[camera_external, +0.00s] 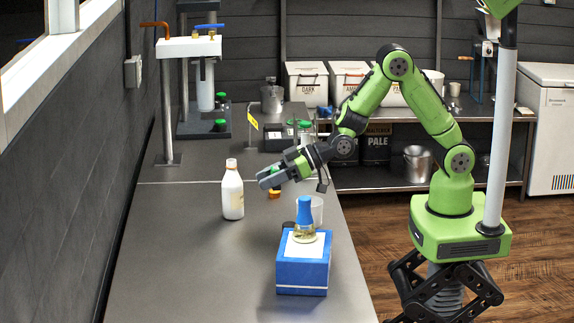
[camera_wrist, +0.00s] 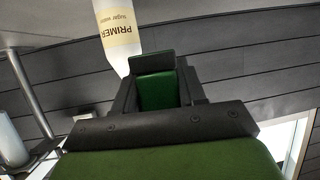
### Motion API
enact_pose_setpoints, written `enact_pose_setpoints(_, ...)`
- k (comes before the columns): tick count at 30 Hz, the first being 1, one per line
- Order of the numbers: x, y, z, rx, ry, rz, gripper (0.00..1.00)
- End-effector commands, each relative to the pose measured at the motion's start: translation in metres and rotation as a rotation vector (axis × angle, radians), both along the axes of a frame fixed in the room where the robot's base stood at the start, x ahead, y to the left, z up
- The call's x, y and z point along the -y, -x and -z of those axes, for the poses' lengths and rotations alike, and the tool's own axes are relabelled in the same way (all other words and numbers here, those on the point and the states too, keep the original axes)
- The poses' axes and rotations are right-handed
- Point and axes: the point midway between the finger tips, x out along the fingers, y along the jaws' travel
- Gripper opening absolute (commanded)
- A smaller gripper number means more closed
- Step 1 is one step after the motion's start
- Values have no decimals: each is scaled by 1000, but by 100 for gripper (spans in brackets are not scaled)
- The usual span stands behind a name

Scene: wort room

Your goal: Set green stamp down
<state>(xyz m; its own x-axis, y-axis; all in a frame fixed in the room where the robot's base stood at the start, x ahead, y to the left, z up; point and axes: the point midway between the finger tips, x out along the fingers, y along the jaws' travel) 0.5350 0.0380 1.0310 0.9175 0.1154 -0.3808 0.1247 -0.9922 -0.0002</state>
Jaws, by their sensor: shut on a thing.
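My gripper (camera_external: 266,179) is above the steel bench, reaching left, to the right of the white bottle. It is shut on the green stamp (camera_wrist: 156,90), whose green face shows between the dark fingers in the wrist view. In the external view the stamp is mostly hidden by the jaws. It is held above the bench top, and its lower end is not clear to see. A small orange-brown object (camera_external: 274,193) stands on the bench just below the gripper.
A blue box (camera_external: 302,275) bears a blue-topped flask (camera_external: 305,215), with a clear cup (camera_external: 317,208) behind. Green-topped items stand farther back. The bench's front left is clear.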

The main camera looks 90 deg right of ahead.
Motion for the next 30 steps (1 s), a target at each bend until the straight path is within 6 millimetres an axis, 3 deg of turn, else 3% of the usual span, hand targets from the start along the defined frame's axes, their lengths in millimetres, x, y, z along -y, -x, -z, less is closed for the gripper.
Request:
enact_pose_setpoints(6,-57,-70,-6,3,-6,-179,9)
enact_pose_setpoints(12,-77,-107,-27,4,-1,-258,9)
enact_pose_setpoints(14,-79,-110,-26,1,-1,-267,9)
enact_pose_setpoints(21,-79,-111,25,-2,1,-269,9)
enact_pose_setpoints(30,-79,-111,70,-1,0,-268,9)
